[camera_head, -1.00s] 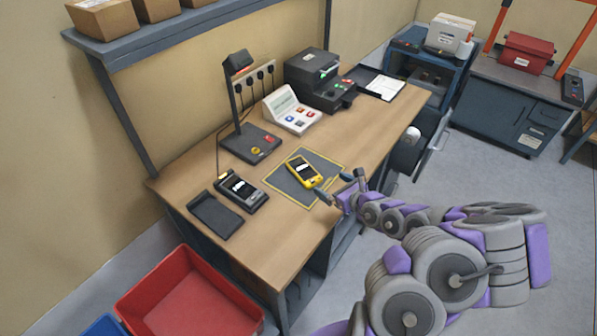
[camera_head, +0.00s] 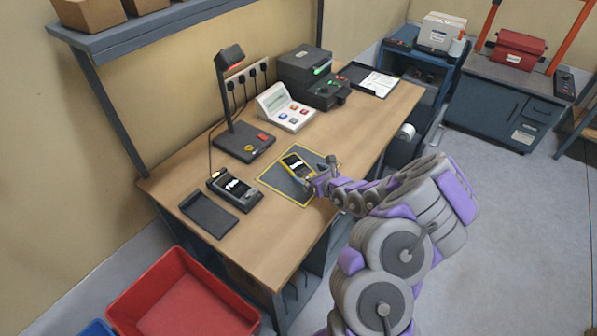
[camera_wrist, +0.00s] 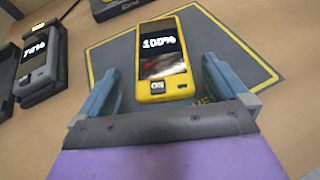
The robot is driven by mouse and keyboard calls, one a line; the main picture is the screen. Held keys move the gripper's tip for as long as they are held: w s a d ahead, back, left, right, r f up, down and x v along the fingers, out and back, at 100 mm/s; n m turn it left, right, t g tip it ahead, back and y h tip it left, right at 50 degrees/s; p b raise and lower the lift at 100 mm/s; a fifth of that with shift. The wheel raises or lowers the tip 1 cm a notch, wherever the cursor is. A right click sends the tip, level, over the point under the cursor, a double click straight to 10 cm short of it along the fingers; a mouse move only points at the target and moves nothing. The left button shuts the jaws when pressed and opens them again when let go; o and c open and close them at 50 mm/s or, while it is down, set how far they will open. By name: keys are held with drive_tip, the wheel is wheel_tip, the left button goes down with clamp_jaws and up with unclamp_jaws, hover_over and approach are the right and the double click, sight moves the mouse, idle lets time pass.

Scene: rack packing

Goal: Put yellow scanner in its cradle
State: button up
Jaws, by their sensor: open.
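The yellow scanner (camera_head: 295,163) lies face up on a dark mat (camera_head: 272,182) with a yellow border. In the wrist view the yellow scanner (camera_wrist: 162,62) shows a screen reading 100%. My gripper (camera_head: 319,172) is at the near right end of the scanner. In the wrist view my gripper (camera_wrist: 162,66) is open, with one finger on each side of the scanner's near end and gaps between. An empty dark holder (camera_head: 208,213) lies at the table's left end; it looks like a cradle. Beside it a grey scanner (camera_head: 236,187) sits in a dark dock.
A black stand lamp (camera_head: 246,142), a white keypad device (camera_head: 285,107) and a black machine (camera_head: 311,77) stand along the back of the wooden table (camera_head: 253,238). A red bin (camera_head: 178,296) is on the floor at left. A shelf (camera_head: 165,27) hangs above.

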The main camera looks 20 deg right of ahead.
sight(300, 168)
drive_tip(key=shift+b+x, duration=0.85)
drive_tip(key=shift+x, duration=2.25)
drive_tip(key=shift+w+r, duration=0.1)
drive_tip(key=c, duration=1.2)
